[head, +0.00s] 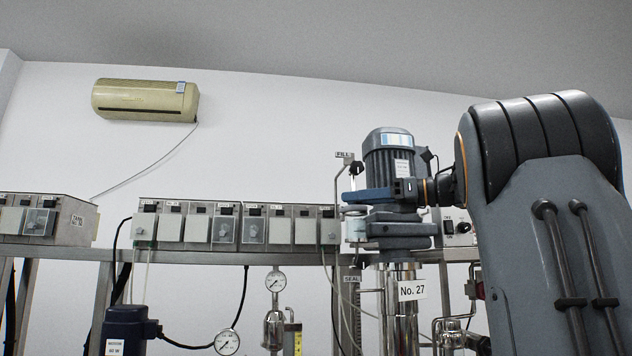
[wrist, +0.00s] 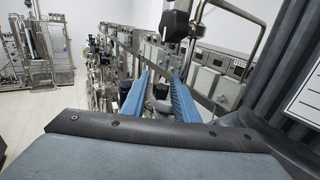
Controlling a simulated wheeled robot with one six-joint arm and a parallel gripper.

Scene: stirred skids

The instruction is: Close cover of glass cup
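My gripper (wrist: 161,77) is open in the wrist view, with its two long blue fingers apart and nothing clearly held between them. In the head view my arm reaches in from the right, and a blue finger (head: 367,195) lies in front of the motor unit. A small, pale, clear cylinder (head: 355,229), which may be the glass cup, shows just below that finger, left of the motor column. Its cover cannot be made out, so I cannot tell whether it is open or shut. No glass cup is clearly seen in the wrist view.
A grey-blue motor (head: 386,158) stands above a steel column with a "No. 27" label (head: 412,289). Several control boxes (head: 254,224) line the frame to its left. Pressure gauges (head: 276,281) and pipes stand below.

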